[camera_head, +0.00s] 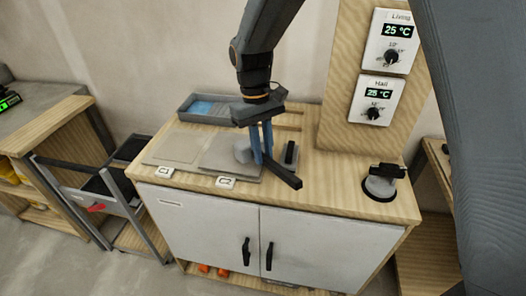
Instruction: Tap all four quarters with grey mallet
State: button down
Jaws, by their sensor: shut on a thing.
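My gripper (266,158), with blue fingers, points down over the right part of the tile area on the wooden cabinet top. It is shut on the grey mallet, whose light grey head (243,152) shows left of the fingers and whose dark handle (284,176) slants to the lower right. The head is over the grey tile (218,161) behind the C2 label (226,182); I cannot tell whether it touches the tile. The fingers and mallet hide part of that tile. A second, beige-grey tile area (181,147) lies to the left, behind the C1 label (165,172).
A grey tray with blue contents (203,107) stands at the back left. A black upright piece (290,153) is close right of my gripper. A suction cup with black handle (381,185) sits at the right. A wooden panel (343,128) with two thermostats rises behind.

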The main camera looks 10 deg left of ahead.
notch_tip(320, 180, down, 5)
jog(key=shift+f+b, duration=0.1)
jog(key=shift+b, duration=0.9)
notch_tip(320, 180, up, 6)
jog(key=p, duration=0.4)
jog(key=shift+f, duration=0.35)
